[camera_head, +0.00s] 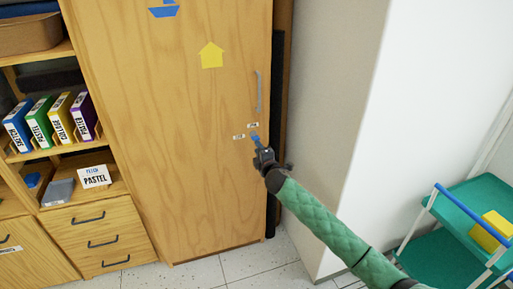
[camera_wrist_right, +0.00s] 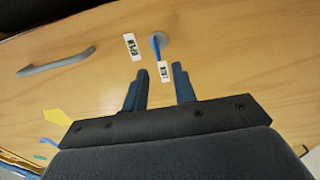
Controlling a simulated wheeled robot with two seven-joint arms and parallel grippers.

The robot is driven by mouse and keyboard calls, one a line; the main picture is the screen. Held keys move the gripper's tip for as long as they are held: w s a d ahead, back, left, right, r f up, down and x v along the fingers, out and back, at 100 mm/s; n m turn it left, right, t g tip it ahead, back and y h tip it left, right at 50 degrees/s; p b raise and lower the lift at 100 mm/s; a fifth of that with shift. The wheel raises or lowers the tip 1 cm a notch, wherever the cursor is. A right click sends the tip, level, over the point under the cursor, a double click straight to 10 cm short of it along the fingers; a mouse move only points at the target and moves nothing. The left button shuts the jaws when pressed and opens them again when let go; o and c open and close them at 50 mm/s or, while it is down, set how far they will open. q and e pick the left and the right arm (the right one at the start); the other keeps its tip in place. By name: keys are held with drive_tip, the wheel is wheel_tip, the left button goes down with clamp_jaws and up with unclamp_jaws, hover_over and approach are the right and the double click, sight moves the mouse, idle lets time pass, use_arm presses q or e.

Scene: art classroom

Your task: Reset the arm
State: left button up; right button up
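My right arm (camera_head: 325,220) in its green sleeve reaches up from the lower right to the tall wooden cabinet door (camera_head: 190,150). My right gripper (camera_head: 256,140) is close to the door, below its grey handle (camera_head: 259,91). In the right wrist view the two fingers (camera_wrist_right: 160,88) stand apart with nothing held between them. The door looks shut. My left gripper is not in view.
Two small white labels, one of them to the left (camera_head: 238,137), are on the door by the gripper. Shelves with several coloured binders (camera_head: 60,120) stand left. A pale wall (camera_head: 330,120) is close on the right. A green cart (camera_head: 470,215) holds a yellow block (camera_head: 492,231).

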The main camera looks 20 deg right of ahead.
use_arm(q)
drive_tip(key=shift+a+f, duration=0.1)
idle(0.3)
use_arm(e)
drive_tip(key=s+d+r+m+g+h, duration=0.2)
drive_tip(key=s+m+g+h, duration=0.3)
drive_tip(key=m, duration=0.5)
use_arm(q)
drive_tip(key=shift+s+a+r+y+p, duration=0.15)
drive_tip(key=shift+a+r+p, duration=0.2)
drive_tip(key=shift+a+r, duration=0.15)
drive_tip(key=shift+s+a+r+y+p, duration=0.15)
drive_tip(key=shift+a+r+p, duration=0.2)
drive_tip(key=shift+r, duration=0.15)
use_arm(e)
drive_tip(key=s+a+f+m+g+y, duration=0.2)
drive_tip(key=s+a+f, duration=0.3)
drive_tip(key=s, duration=1.2)
drive_tip(key=s+a+f+m+g+y, duration=0.2)
drive_tip(key=s+a+f+g, duration=0.3)
drive_tip(key=s, duration=1.3)
drive_tip(key=s+a+f+m+g+y, duration=0.2)
drive_tip(key=s+a+f, duration=0.3)
drive_tip(key=s+f, duration=0.5)
drive_tip(key=s+g, duration=0.1)
drive_tip(key=s, duration=0.7)
drive_tip(key=shift+s+f+g, duration=0.2)
drive_tip(key=shift+g, duration=0.2)
